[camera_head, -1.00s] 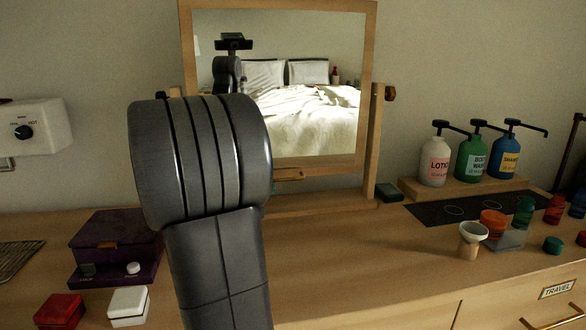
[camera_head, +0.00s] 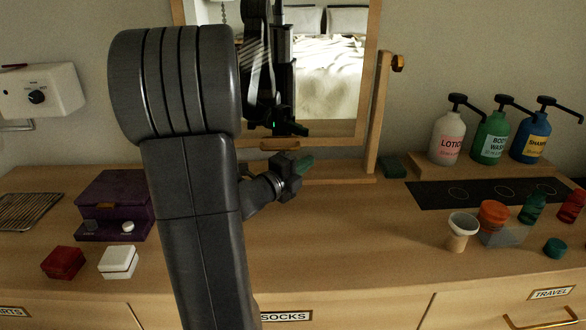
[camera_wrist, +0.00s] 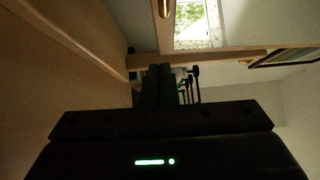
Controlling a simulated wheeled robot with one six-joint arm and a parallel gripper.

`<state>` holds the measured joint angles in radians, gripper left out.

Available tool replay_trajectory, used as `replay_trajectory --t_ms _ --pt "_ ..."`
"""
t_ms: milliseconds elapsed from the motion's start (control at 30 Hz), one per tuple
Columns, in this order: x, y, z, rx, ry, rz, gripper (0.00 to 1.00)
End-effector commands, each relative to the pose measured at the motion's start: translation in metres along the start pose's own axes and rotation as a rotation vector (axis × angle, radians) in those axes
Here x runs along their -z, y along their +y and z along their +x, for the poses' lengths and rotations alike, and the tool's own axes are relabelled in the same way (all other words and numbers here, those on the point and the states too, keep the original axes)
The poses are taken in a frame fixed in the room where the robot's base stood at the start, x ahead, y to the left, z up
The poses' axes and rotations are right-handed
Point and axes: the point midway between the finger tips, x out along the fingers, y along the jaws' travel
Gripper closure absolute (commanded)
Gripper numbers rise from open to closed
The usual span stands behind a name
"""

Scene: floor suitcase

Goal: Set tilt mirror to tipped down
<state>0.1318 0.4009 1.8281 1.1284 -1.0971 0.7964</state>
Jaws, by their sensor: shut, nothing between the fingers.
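The tilt mirror (camera_head: 371,75) has a wooden frame held between posts on the dresser, with a round knob (camera_head: 397,62) on the right post. A small wooden tab (camera_head: 280,143) sticks out at the middle of its lower rail. The glass reflects the bed and my arm. My gripper (camera_head: 305,164) is shut and empty, just below and right of the tab, with a small gap seeming to lie between them. In the wrist view, my dark fingers (camera_wrist: 160,85) are together, and the mirror glass (camera_wrist: 197,25) shows above them. My arm hides the mirror's left side.
Pump bottles (camera_head: 490,138) stand on a wooden riser at right. A white cup (camera_head: 461,230) and several small containers stand in front. A purple box (camera_head: 113,205), a red box (camera_head: 63,263) and a white box (camera_head: 118,262) are at left. The dresser top (camera_head: 340,230) is clear mid-front.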

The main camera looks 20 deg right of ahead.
Motion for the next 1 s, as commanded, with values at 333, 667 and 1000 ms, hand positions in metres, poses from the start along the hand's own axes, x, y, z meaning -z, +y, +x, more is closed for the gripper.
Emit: replay_trajectory --t_ms 333,667,1000 --pt "-0.019 -0.001 0.056 -0.001 -0.001 0.001 1.00" --pt "-0.029 0.000 0.066 0.000 -0.001 -0.001 1.00" --pt "-0.031 0.004 0.068 0.010 -0.001 0.010 1.00"
